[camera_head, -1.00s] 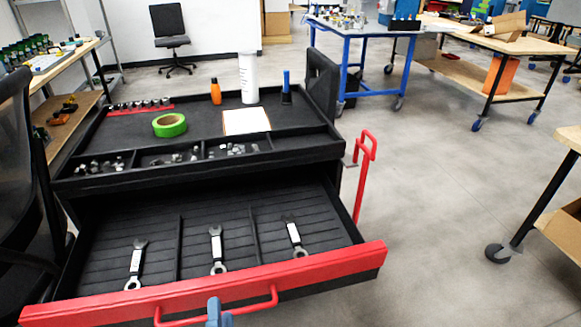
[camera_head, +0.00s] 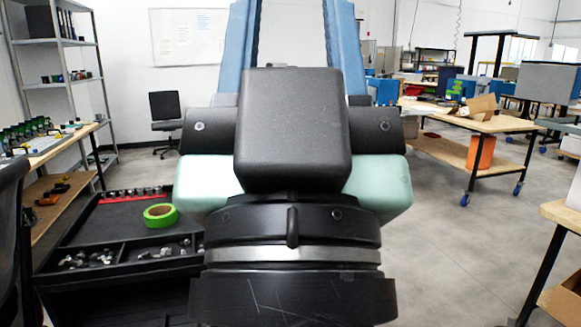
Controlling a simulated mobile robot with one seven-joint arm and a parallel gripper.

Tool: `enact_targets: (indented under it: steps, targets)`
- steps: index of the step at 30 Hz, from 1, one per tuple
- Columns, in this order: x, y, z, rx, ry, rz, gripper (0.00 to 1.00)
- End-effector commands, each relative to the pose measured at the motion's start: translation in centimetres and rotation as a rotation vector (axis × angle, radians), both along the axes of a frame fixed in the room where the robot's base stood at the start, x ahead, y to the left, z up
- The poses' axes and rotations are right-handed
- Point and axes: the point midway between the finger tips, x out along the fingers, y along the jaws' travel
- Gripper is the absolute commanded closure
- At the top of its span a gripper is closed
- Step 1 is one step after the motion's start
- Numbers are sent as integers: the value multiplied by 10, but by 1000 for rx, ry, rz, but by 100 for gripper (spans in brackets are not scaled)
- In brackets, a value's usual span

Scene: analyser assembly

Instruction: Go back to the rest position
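My gripper (camera_head: 292,30) fills the middle of the picture close to the camera, pointing upward. Its two light blue fingers stand apart with a clear gap between them, and nothing shows in the gap. The fingertips are cut off by the top edge. Below the fingers are its black body (camera_head: 292,130) and my black wrist with a silver ring (camera_head: 292,253).
A black tool cabinet (camera_head: 120,272) stands behind at lower left, with green tape (camera_head: 160,215) on top; my gripper hides its right part. Wooden tables stand left and right (camera_head: 470,122). Grey floor (camera_head: 450,240) is clear at right.

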Motion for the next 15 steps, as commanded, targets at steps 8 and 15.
enact_targets:
  steps: [8,15]
  targets:
    - [0,1,83,2,1,5,55]
    - [1,1,155,2,2,6,55]
